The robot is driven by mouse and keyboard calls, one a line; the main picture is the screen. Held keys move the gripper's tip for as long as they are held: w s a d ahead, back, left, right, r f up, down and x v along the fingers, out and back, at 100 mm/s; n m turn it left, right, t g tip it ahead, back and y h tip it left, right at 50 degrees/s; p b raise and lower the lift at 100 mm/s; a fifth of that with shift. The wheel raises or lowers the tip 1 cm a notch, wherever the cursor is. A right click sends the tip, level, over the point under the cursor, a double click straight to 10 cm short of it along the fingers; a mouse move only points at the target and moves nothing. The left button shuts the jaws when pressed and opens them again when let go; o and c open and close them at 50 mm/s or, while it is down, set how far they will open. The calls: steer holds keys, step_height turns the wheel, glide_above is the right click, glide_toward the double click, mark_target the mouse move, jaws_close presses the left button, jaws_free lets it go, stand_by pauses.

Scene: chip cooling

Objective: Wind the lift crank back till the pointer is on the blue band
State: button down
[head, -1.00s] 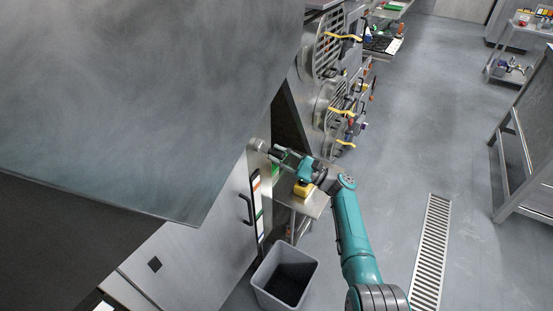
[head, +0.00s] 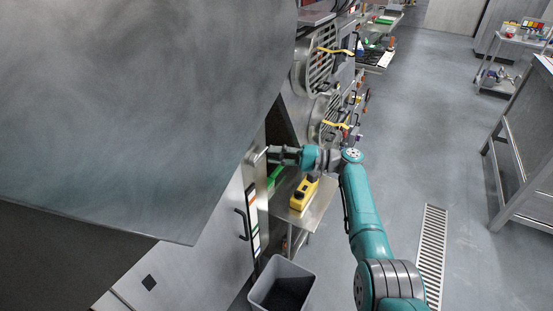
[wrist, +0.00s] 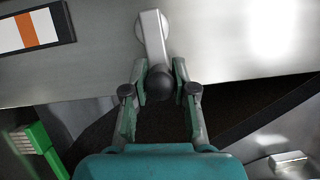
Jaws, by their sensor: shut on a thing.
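The lift crank is a metal arm (wrist: 154,42) on a round hub, ending in a dark round knob (wrist: 160,87) in the wrist view. My gripper (wrist: 160,76) is shut on this knob, one finger on each side. In the head view my gripper (head: 284,156) is at the crank (head: 258,158) on the edge of the steel housing. A banded scale strip (head: 253,222) stands below the crank, with an orange band near its top. Part of the strip (wrist: 35,30), with an orange band, shows in the wrist view. I cannot make out the pointer.
A small steel table (head: 318,205) below my wrist bears a yellow object (head: 303,194). A grey bin (head: 282,290) stands on the floor beneath. Fans (head: 316,65) with yellow ribbons line the wall beyond. A green brush-like object (wrist: 36,143) is at lower left in the wrist view.

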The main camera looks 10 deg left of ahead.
steer(key=r+n, duration=0.1)
steer(key=n+h, duration=0.1)
steer(key=n, duration=0.1)
steer(key=shift+s+a+r+n, duration=0.1)
steer(key=shift+s+r+n, duration=0.1)
steer(key=shift+r+n, duration=0.15)
steer(key=shift+s+r+n+h, duration=0.15)
steer(key=shift+r+n+h, duration=0.15)
steer(key=shift+n+h, duration=0.25)
steer(key=c, duration=0.9)
jaws_free()
steer(key=d, duration=0.4)
steer(key=d+r, duration=0.1)
steer(key=d, duration=0.6)
steer(key=shift+d+r, duration=0.4)
